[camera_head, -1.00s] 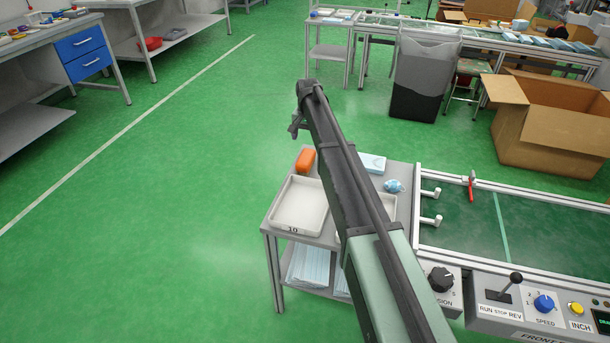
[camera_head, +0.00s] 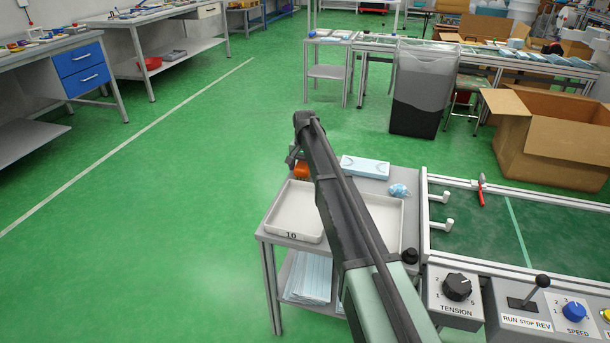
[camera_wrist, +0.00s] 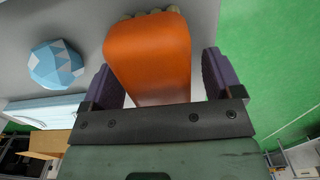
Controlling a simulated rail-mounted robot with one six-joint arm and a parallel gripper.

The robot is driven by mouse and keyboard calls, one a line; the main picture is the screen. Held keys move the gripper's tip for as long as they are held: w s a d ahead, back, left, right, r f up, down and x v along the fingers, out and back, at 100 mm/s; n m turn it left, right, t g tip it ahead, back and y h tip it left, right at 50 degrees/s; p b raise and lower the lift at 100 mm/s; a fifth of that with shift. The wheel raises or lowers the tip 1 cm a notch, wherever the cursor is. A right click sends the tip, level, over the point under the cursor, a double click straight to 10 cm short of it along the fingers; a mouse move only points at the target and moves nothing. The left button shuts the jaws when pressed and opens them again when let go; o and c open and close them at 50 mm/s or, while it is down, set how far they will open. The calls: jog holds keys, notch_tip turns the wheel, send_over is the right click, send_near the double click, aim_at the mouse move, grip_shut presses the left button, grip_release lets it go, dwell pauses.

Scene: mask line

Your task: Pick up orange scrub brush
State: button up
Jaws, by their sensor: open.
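The orange scrub brush (camera_head: 301,170) is on the grey side table, behind the white tray marked 10. In the head view it is mostly hidden behind my arm and gripper (camera_head: 293,154). In the wrist view the brush (camera_wrist: 148,52) lies between the two dark purple fingers of my gripper (camera_wrist: 160,78), with pale bristles showing at its top edge. The fingers are apart, one on each side. A gap shows by the right finger; I cannot tell whether the left one touches.
The white tray (camera_head: 268,232) and a second tray (camera_head: 402,222) stand in front. A light blue box (camera_head: 365,166) and a blue faceted ball (camera_head: 398,190) lie right of the brush. A framed conveyor (camera_head: 470,262) adjoins the table. Open green floor lies left.

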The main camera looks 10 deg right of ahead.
jog(key=shift+r, duration=0.15)
jog(key=c, duration=1)
notch_tip(320, 180, up, 20)
jog(key=p, duration=2)
